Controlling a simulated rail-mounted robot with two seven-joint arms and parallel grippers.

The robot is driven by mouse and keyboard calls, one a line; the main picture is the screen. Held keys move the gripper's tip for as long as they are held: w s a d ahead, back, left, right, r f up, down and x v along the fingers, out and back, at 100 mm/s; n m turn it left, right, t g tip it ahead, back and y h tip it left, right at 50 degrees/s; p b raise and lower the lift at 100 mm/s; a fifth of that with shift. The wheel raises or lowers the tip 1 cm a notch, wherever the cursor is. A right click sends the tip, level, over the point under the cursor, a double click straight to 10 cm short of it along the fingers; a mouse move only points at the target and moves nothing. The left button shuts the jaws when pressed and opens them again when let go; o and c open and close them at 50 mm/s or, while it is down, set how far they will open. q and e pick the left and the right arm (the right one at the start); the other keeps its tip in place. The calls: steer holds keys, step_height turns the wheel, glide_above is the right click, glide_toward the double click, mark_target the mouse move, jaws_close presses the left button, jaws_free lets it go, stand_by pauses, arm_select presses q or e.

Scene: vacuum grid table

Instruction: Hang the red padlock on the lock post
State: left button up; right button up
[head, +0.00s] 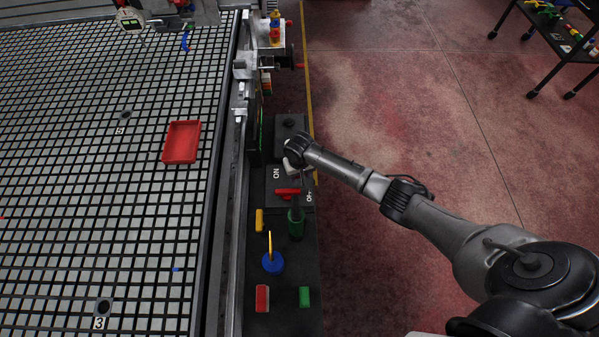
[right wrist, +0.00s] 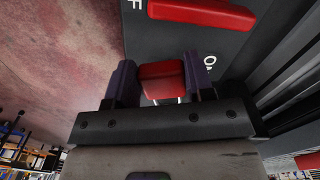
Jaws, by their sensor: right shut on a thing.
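My right gripper (right wrist: 162,75) is shut on the red padlock (right wrist: 163,80), whose red body sits between the two dark fingers in the right wrist view. A bit of pale shackle shows at the body's lower edge. In the head view my right gripper (head: 294,164) is over the dark switch panel (head: 273,184), just above a red switch handle (head: 288,193); I cannot clearly make out the padlock there. The handle also shows in the right wrist view (right wrist: 200,12), beyond the padlock. I cannot pick out the lock post with certainty. My left gripper is not in view.
On the dark strip stand a green cylinder (head: 295,226), a yellow piece (head: 259,220), a blue round base with a yellow stem (head: 273,263), a red block (head: 262,298) and a green block (head: 304,297). A red tray (head: 181,142) lies on the grid table (head: 60,180).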

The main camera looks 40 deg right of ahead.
mark_target(300, 181)
steer(key=shift+f+b, duration=0.65)
steer(key=shift+f, duration=0.65)
steer(key=shift+f+b, duration=0.75)
steer(key=shift+f, duration=0.7)
steer(key=shift+f, duration=0.15)
steer(key=o, duration=1.1)
steer(key=shift+d, duration=0.15)
steer(key=shift+c, duration=0.2)
